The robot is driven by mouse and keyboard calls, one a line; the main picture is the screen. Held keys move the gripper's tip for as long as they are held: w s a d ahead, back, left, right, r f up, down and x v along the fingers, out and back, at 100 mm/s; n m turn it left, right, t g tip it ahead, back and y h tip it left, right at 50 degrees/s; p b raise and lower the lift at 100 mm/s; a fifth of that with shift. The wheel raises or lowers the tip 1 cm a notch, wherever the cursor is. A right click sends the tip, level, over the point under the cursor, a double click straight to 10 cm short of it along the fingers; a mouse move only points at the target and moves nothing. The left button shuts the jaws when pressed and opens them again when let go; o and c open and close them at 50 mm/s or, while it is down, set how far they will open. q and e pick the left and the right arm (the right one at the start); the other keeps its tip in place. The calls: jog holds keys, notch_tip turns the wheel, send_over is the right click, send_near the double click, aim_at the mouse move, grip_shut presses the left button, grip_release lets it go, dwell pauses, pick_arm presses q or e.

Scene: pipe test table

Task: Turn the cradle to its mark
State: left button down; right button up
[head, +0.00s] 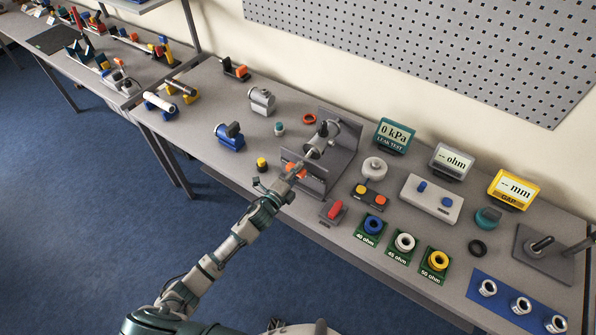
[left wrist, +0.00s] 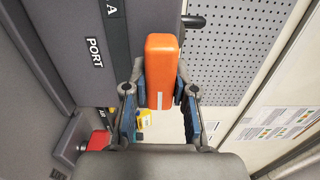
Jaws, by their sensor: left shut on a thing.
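The cradle (head: 341,155) is a grey fixture with an upright plate near the middle of the table, carrying a light metal cylindrical part (head: 317,146). An orange handle (head: 301,171) sits low at its front left. My left gripper (head: 292,172) is at this handle. In the left wrist view the orange handle (left wrist: 161,62) stands between the two fingers of my left gripper (left wrist: 160,83), which is shut on it. A white line shows on the handle's lower part. A dark panel (left wrist: 90,75) beside it reads "A" and "PORT". I cannot make out the cradle's mark. My right gripper is not in view.
Right of the cradle stand a leak-test display (head: 394,136) reading 0 kPa, an ohm display (head: 451,160) and a yellow gap gauge (head: 512,190). A red-topped block (head: 334,211) is close in front. A blue-based clamp (head: 229,137) stands to the left.

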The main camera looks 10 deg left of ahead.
pick_arm(q)
jog(key=c, duration=0.9)
grip_release()
jog(key=shift+s+f, duration=0.15)
jog(key=shift+f, duration=0.3)
jog(key=shift+a+r, duration=0.1)
jog(key=shift+r, duration=0.05)
jog(key=v, duration=1.2)
